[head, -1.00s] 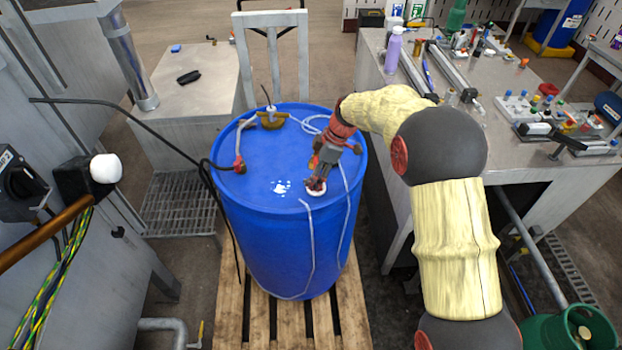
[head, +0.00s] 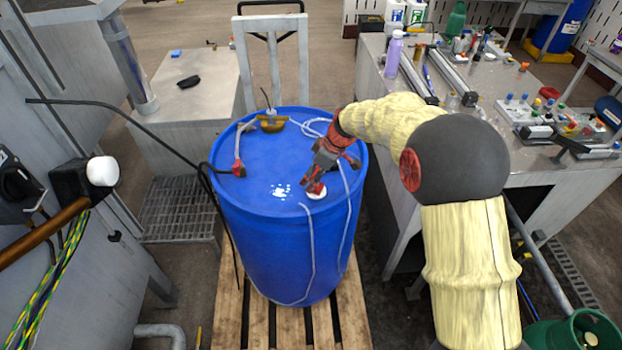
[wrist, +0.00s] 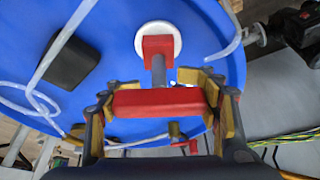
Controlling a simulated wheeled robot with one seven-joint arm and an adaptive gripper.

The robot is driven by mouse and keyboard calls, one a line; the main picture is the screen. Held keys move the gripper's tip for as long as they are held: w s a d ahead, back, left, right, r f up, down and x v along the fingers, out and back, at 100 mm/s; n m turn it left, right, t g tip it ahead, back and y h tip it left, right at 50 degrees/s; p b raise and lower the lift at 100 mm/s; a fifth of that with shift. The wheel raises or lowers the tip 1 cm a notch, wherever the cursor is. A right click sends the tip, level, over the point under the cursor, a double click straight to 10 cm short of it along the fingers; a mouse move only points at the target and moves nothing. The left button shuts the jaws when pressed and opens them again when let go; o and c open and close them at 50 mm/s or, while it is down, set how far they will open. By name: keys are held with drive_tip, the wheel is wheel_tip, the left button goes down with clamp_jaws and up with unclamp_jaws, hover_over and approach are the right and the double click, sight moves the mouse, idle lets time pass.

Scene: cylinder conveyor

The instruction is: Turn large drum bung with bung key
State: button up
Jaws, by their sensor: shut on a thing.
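The blue drum (head: 262,235) stands upright on a wooden pallet. Its large white bung (head: 317,193) is at the near right of the lid; it also shows in the wrist view (wrist: 174,34). The bung key has a red crossbar handle (wrist: 158,102), a grey shaft and a red end block (wrist: 158,46). My gripper (head: 318,171) is shut on the handle, with yellow finger pads on either side in the wrist view. The key's end block overlaps the bung in the wrist view; how far it is seated is hidden.
A red-ended hose fitting (head: 239,169), a brass-coloured fitting (head: 270,122) and a pale cord (head: 312,245) are on the drum. A dark block (wrist: 73,62) shows against the blue lid. A cluttered workbench (head: 500,150) is at right; a grey cabinet (head: 125,270) is at left.

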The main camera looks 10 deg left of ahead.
drive_tip(key=shift+w+m+t, duration=0.15)
drive_tip(key=shift+m+t, duration=0.15)
drive_tip(key=shift+m, duration=0.5)
drive_tip(key=shift+d+r+m+h+p, duration=0.1)
drive_tip(key=shift+m+h+p, duration=0.2)
drive_tip(key=shift+m+p, duration=0.55)
drive_tip(key=shift+w+m+t, duration=0.2)
drive_tip(key=shift+m+t, duration=0.3)
drive_tip(key=shift+m, duration=0.45)
drive_tip(key=shift+p, duration=0.5)
